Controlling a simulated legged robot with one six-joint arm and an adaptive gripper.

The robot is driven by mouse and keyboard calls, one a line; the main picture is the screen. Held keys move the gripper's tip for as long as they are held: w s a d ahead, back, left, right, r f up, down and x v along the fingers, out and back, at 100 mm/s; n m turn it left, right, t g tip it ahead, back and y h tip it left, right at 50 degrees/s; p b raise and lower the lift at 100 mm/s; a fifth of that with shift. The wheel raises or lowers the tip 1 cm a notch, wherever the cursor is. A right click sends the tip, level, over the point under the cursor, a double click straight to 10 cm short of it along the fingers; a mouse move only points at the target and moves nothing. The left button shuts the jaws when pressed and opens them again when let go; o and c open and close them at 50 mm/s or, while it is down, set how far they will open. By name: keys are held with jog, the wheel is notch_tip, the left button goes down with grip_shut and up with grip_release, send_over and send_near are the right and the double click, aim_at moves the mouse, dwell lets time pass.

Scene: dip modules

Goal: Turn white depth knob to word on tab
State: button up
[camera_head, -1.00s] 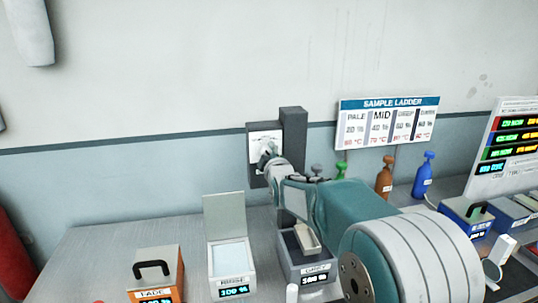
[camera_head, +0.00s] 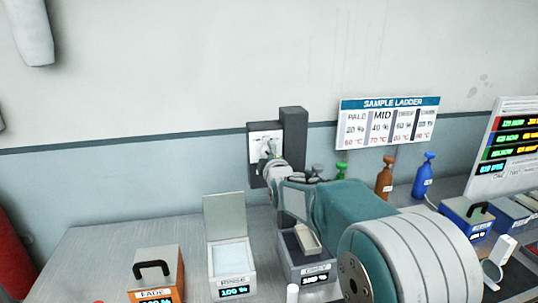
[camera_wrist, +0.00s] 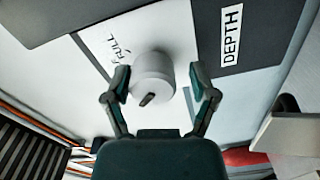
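The white depth knob (camera_wrist: 153,72) is a round knob with a dark mark on its lower rim, on a white plate (camera_head: 265,136). My gripper (camera_wrist: 160,80) is open, with one finger on each side of the knob. The left finger is very close to the knob and the right finger stands apart from it. In the head view, my gripper (camera_head: 267,150) is at the plate and hides the knob. I cannot make out the tab's word.
A dark post (camera_head: 293,125) stands beside the plate. Below are an open white-lined box (camera_head: 213,260), a grey box (camera_head: 290,270) with a pale block (camera_head: 307,240), and an orange box (camera_head: 172,275). A "SAMPLE LADDER" sign (camera_head: 388,122) hangs at right, above bottles (camera_head: 384,178).

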jog(key=shift+a+r, duration=0.1)
jog(key=shift+r, duration=0.05)
jog(key=shift+s+d, duration=0.3)
jog(key=shift+s, duration=0.2)
jog(key=v, duration=1)
jog(key=shift+s, duration=0.45)
